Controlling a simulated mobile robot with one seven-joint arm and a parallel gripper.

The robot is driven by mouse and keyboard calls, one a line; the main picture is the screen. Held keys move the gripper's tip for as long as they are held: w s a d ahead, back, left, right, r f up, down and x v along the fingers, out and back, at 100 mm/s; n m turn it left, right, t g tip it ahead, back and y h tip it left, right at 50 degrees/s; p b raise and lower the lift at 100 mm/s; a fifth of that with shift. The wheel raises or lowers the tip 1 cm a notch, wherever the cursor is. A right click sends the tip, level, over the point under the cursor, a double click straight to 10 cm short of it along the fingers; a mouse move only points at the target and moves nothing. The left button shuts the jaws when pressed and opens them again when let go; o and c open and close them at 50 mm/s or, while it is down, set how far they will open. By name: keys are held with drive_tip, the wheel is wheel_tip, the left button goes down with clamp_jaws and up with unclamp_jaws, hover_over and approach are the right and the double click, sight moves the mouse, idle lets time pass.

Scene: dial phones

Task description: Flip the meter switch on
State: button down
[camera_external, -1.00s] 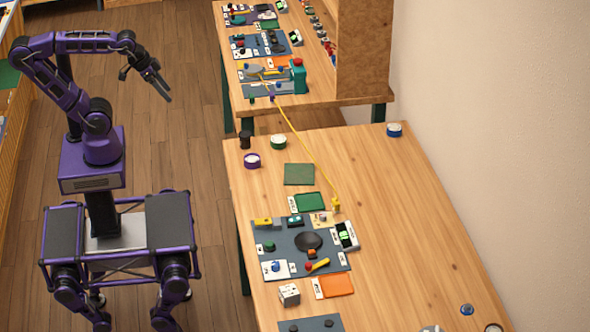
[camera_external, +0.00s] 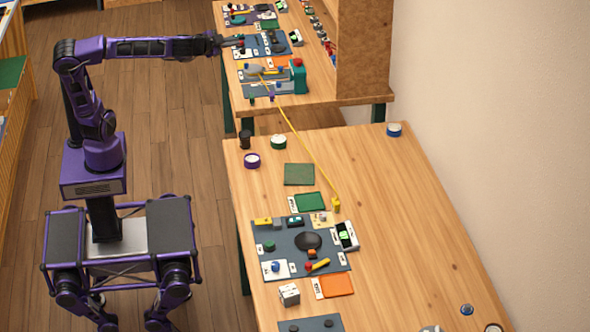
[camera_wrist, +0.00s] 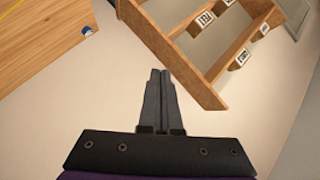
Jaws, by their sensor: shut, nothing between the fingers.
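On the near table, a blue-grey panel (camera_external: 285,240) carries a black round dial (camera_external: 308,240), a yellow-handled lever (camera_external: 318,265) and a blue knob (camera_external: 276,266) on a white plate. A white-framed device with a green display (camera_external: 346,235), possibly the meter, sits at the panel's right edge. I cannot tell which part is the meter switch. My gripper (camera_external: 234,41) is stretched out level to the right, at the left edge of the far table in the picture, well away from the near panel. In the wrist view my gripper (camera_wrist: 160,75) is shut and empty.
The far table (camera_external: 235,85) holds several similar panels and a teal device with a red top (camera_external: 298,75). A yellow cord (camera_external: 305,150) runs between the two tables. A wooden shelf (camera_wrist: 205,75) and the wall fill much of the wrist view. The near table's right side is largely clear.

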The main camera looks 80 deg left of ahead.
drive_tip(key=w+d+r+m+t, duration=0.1)
drive_tip(key=w+r+t, duration=0.1)
drive_tip(key=w, duration=0.4)
drive_tip(key=a+n+g+y, duration=0.2)
drive_tip(key=a+n, duration=0.2)
drive_tip(key=a, duration=1)
drive_tip(key=s+a+f+n+g+h, duration=0.1)
drive_tip(key=s+a+f+n+g, duration=0.15)
drive_tip(key=f, duration=0.55)
drive_tip(key=s+a+f+n+g+b, duration=0.1)
drive_tip(key=a+f+n+g, duration=0.15)
drive_tip(key=f, duration=0.45)
drive_tip(key=s+a+f+n+g+h, duration=0.1)
drive_tip(key=s+a+f+g, duration=0.15)
drive_tip(key=f, duration=0.55)
drive_tip(key=w+d+f+m+h, duration=0.1)
drive_tip(key=w+d+f+h, duration=0.15)
drive_tip(key=d, duration=0.55)
drive_tip(key=w+d+f+m+h, duration=0.1)
drive_tip(key=w+d+f, duration=0.25)
drive_tip(key=d, duration=0.45)
drive_tip(key=w+d+f+m+h, duration=0.15)
drive_tip(key=w+d, duration=0.25)
drive_tip(key=d, duration=0.4)
drive_tip(key=d+f+m+h, duration=0.2)
drive_tip(key=d+m+h, duration=0.1)
drive_tip(key=d, duration=2.6)
drive_tip(key=shift+s+d+f+t+h+b, duration=0.2)
drive_tip(key=shift+s+t+h+b, duration=0.15)
drive_tip(key=shift+t+h+b, duration=0.15)
